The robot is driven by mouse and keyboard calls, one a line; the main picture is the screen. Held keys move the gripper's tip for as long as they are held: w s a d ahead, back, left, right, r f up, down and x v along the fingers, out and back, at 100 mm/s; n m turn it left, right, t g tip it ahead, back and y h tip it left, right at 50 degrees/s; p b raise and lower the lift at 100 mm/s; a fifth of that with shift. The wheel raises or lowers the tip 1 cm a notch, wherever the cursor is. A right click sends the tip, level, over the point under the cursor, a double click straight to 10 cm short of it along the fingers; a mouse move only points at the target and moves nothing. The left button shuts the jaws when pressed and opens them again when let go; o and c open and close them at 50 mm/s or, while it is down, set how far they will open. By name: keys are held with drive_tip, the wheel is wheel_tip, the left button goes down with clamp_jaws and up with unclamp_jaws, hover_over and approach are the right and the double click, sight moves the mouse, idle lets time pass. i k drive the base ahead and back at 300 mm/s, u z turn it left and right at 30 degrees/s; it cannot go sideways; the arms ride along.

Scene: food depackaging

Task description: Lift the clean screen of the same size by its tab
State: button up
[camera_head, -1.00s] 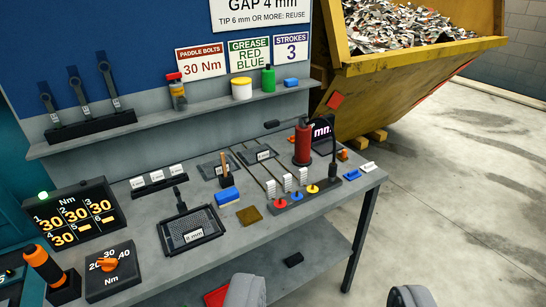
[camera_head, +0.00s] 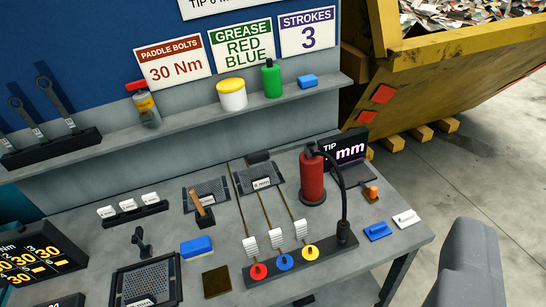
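A dark framed mesh screen (camera_head: 147,279) lies at the front left of the bench, with a black tab (camera_head: 141,240) at its back edge. Its label is partly cut by the frame bottom. Two smaller-looking mesh screens lie farther back: one (camera_head: 216,187) with a wooden-handled tool (camera_head: 203,208) across its front, and one (camera_head: 259,172) with a white label too small to read surely and a dark tab (camera_head: 258,157) behind. One grey finger of my gripper (camera_head: 470,265) shows at lower right, apart from all screens. The other finger is out of view.
A red cylinder (camera_head: 313,180) and a curved black stand (camera_head: 345,230) rise right of the back screens. Rods with white blocks (camera_head: 275,240) and coloured knobs (camera_head: 284,262) stand in front. A blue block (camera_head: 196,247) and brown pad (camera_head: 216,281) lie between.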

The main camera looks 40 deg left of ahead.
sight(257, 173)
drive_tip(key=u, duration=0.5)
drive_tip(key=i, duration=1.1)
drive_tip(key=u, duration=0.95)
drive_tip(key=i, duration=0.25)
drive_tip(key=u, duration=0.15)
